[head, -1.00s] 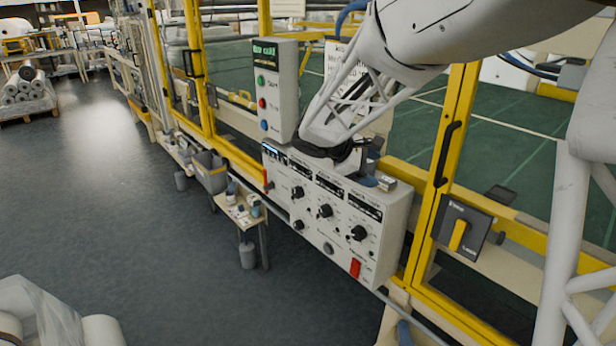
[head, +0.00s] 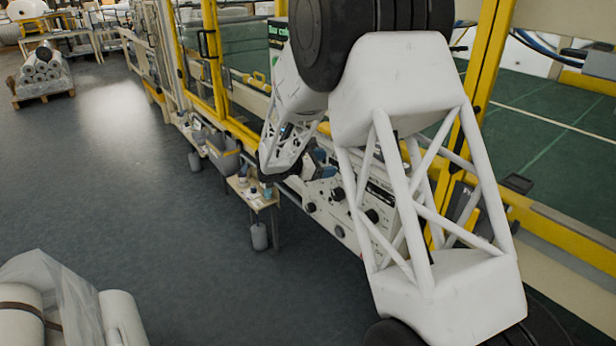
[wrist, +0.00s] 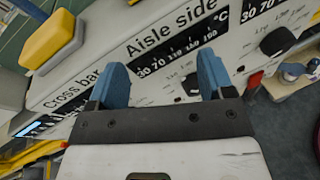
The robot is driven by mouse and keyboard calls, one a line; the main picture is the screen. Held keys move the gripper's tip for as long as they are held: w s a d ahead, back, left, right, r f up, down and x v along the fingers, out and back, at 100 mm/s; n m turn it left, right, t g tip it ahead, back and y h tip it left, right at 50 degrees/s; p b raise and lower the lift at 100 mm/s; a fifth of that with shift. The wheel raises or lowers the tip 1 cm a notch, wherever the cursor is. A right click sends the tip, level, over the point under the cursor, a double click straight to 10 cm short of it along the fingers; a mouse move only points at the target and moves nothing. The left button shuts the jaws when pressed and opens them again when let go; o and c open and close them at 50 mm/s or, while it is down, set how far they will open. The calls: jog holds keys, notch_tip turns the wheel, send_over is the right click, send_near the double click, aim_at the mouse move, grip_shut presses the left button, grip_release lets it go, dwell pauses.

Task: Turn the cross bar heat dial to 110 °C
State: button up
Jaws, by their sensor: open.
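The heat control panel (head: 352,238) is a pale box on the yellow frame, partly hidden by my arm in the head view. Black dials show on it there, but their labels are too small to read. In the wrist view the "Cross bar" label (wrist: 72,88) is at the left; its dial is not visible, and my gripper covers the area below. The "Aisle side" label (wrist: 172,28) has a °C scale and a black dial (wrist: 190,84) beside my right finger. My gripper (wrist: 160,72) is open, blue fingers apart, in front of the panel; contact cannot be told.
Another black dial (wrist: 277,41) is at the right of the wrist view. A yellow-topped block (wrist: 48,40) is at the panel's upper left there. A small table (head: 254,197) stands beside the panel. Wrapped rolls (head: 60,300) lie at lower left. The grey floor between is clear.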

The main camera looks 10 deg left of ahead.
jog(key=w+a+f+n+t, duration=0.2)
jog(key=a+f, duration=0.4)
jog(key=w+a+f+n+t, duration=0.2)
jog(key=w+a+f+n, duration=0.1)
jog(key=a+f, duration=0.3)
jog(key=shift+t, duration=0.3)
jog(key=shift+x, duration=3.8)
jog(key=c, duration=0.9)
jog(key=shift+f+n, duration=0.1)
jog(key=shift+n, duration=0.6)
jog(key=n, duration=0.5)
jog(key=shift+w+a+n, duration=0.15)
jog(key=shift+n, duration=0.25)
